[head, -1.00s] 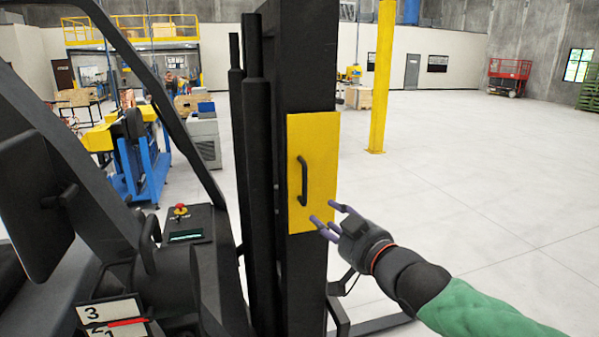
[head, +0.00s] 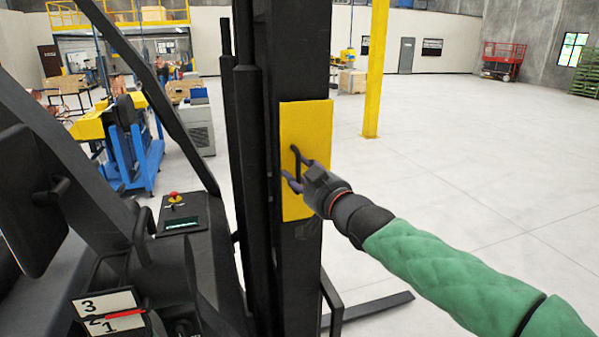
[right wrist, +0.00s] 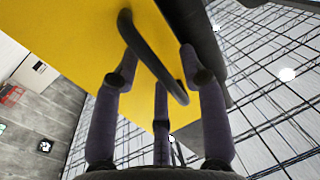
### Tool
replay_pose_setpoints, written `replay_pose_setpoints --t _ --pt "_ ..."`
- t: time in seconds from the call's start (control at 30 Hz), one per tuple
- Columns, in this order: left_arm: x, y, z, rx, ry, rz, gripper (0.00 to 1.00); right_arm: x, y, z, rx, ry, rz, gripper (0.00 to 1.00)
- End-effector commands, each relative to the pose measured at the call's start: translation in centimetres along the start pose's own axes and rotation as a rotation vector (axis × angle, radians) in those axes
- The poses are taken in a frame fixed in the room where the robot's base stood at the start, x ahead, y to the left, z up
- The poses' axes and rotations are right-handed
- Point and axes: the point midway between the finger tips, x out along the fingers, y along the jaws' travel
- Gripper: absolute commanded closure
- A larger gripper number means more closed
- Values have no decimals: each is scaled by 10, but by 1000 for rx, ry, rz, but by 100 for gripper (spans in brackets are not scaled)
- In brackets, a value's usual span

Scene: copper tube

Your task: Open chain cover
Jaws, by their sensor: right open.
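The yellow chain cover (head: 308,122) is a flat upright panel on the black mast, and it looks closed. Its black bar handle (head: 296,158) stands out from the panel and is partly hidden by my right gripper (head: 294,177). In the right wrist view the cover (right wrist: 75,50) fills the upper left, and the handle (right wrist: 150,58) runs between the spread fingers of the right gripper (right wrist: 160,82). These fingers are open around the handle, not closed on it. My left gripper is not in view.
The black mast (head: 300,50) rises beside the cab frame. A console with a red button (head: 175,197) sits to its left. A fork (head: 375,308) juts out low at the right. Open floor (head: 480,180) lies to the right, with a yellow post (head: 376,70) further back.

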Motion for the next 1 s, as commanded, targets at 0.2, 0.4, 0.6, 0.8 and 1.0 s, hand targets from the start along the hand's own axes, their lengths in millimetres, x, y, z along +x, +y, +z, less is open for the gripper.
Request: replay_pose_setpoints --t 0.2,0.4,0.6,0.8,1.0 --pt "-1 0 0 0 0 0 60 6 0 0 0 0 0 57" --pt "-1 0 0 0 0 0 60 6 0 0 -1 0 0 66" --pt "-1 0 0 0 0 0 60 5 0 0 0 0 0 100" --pt "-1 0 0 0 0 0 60 5 0 0 0 0 -1 100" --pt "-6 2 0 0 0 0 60 3 3 -1 -2 0 -10 100"
